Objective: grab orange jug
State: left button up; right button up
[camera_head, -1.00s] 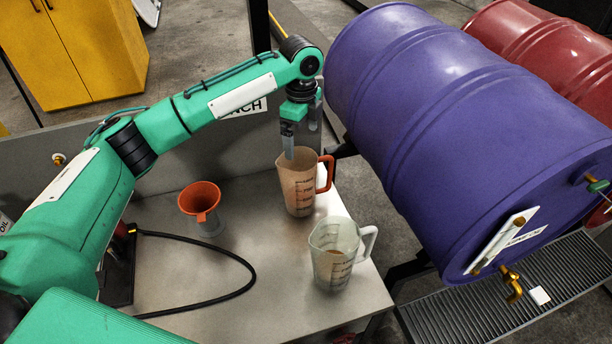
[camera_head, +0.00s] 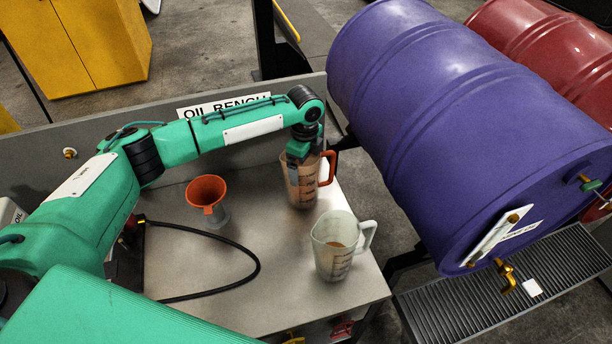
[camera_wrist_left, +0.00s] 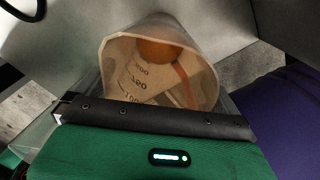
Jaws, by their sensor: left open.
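The orange jug (camera_head: 303,189) is a see-through measuring jug with dark markings and an orange handle on its right. It stands upright on the bench near the back right. My left gripper (camera_head: 297,168) is open and points down at the jug's mouth, covering part of the rim. In the left wrist view the jug (camera_wrist_left: 150,75) is seen from above, its rim just beyond the dark front edge of my gripper. The fingertips are hard to make out, so I cannot tell whether they straddle the wall. My right gripper is not in view.
A clear jug (camera_head: 335,258) with a white handle stands in front on the bench (camera_head: 240,310). An orange funnel (camera_head: 207,197) and a black hose (camera_head: 255,262) are to the left. A purple drum (camera_head: 440,130) lies close on the right. The bench's back panel (camera_head: 60,170) rises behind.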

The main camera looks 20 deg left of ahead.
pick_arm(q)
jog(key=c, duration=1.4)
jog(key=shift+r, duration=0.1)
